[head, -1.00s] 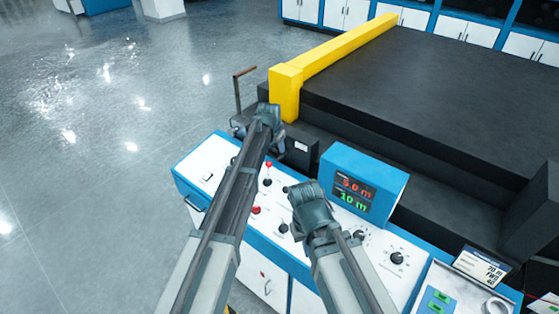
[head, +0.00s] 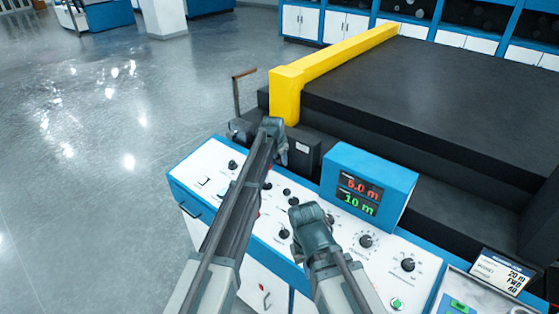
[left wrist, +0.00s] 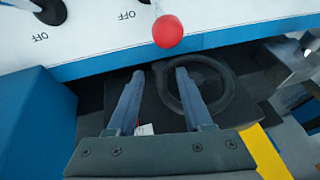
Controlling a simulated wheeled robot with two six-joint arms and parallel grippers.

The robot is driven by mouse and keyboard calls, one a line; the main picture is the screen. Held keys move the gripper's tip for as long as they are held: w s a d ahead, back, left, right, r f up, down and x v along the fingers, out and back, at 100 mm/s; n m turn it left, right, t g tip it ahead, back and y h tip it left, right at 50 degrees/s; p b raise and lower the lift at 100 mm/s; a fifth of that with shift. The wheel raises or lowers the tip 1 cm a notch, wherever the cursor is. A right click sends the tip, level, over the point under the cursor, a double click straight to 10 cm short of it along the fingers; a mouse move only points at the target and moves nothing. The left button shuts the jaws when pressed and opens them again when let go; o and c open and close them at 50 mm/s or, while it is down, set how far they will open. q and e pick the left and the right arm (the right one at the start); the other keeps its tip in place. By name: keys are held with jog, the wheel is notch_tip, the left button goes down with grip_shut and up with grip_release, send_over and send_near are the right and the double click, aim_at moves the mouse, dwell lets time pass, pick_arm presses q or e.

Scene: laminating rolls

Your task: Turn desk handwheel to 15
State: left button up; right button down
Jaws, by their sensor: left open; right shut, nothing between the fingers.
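A dark handwheel (left wrist: 228,85) shows in the left wrist view, upper right of centre, partly behind one finger. My left gripper (left wrist: 157,72) is open, its two fingers apart in front of a dark box; I cannot tell whether it touches the wheel. In the head view my left gripper (head: 273,132) is over the desk's far edge, near the yellow beam. My right gripper (head: 311,213) is shut and empty above the desk's control panel. The desk display (head: 361,194) reads 5.0 m in red and 10 m in green. Any scale on the wheel is not readable.
A red ball-topped lever (left wrist: 168,31) stands close beyond the left fingers. The desk (head: 205,178) carries several knobs and switches. A yellow beam (head: 286,95) and a large black machine bed (head: 440,85) lie behind. Open floor (head: 90,210) is at left.

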pick_arm(q)
grip_shut()
jog(key=shift+s+d+f+t+y+b, duration=0.2)
jog(key=shift+f+t+y+b, duration=0.3)
jog(key=shift+b, duration=0.45)
notch_tip(320, 180, down, 3)
jog(key=t+y+b, duration=0.1)
jog(key=b, duration=0.1)
jog(key=m+t+y+b, duration=0.1)
jog(key=y+b, duration=0.1)
jog(key=b, duration=0.1)
jog(key=shift+r+b, duration=0.2)
jog(key=shift+b, duration=0.15)
jog(key=shift+f+m+t+y+b, duration=0.15)
jog(key=shift+m+t+y+b, duration=0.3)
jog(key=shift+b, duration=0.7)
jog(key=shift+t, duration=0.25)
grip_release()
